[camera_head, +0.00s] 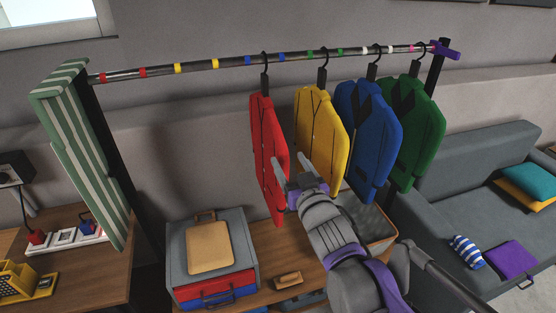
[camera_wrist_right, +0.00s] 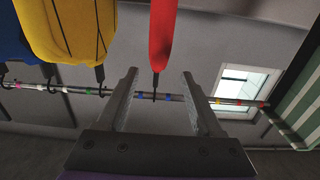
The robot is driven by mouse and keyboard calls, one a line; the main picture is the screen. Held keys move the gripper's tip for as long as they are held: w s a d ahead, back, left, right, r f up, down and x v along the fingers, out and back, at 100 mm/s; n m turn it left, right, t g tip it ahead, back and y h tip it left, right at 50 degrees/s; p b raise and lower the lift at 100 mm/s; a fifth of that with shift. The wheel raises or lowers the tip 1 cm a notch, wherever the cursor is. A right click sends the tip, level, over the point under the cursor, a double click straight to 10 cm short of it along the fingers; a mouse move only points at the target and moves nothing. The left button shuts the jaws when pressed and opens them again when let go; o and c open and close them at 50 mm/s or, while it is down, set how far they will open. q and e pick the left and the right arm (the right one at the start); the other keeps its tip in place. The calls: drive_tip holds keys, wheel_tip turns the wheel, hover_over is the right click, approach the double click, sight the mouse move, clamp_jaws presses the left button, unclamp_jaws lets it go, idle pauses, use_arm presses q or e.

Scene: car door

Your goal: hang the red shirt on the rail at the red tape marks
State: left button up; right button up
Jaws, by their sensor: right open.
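The red shirt (camera_head: 268,145) hangs from the rail (camera_head: 205,64) by a dark hook, between the two blue tape marks. The red tape marks (camera_head: 122,75) are near the rail's left end, with bare rail between them. My right gripper (camera_head: 291,163) is open and empty, in front of the red shirt's lower right edge. In the right wrist view, which looks upside down, the red shirt (camera_wrist_right: 162,35) and its hook line up between the open fingers (camera_wrist_right: 159,72); whether the fingers touch it is unclear. My left gripper is out of view.
Yellow (camera_head: 322,125), blue (camera_head: 368,135) and green (camera_head: 417,130) shirts hang to the right. A striped green cloth (camera_head: 85,150) hangs at the left post. Below stand a case (camera_head: 212,255) and a wooden bench. A grey sofa (camera_head: 470,150) is at right. The rail left of the red shirt is free.

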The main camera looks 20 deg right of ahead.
sight(277, 137)
drive_tip(key=shift+w+r, duration=0.15)
drive_tip(key=shift+w, duration=0.2)
drive_tip(key=w+p, duration=0.1)
drive_tip(key=w, duration=0.9)
clamp_jaws()
drive_tip(key=shift+r, duration=0.3)
drive_tip(key=shift+f, duration=0.15)
idle(0.4)
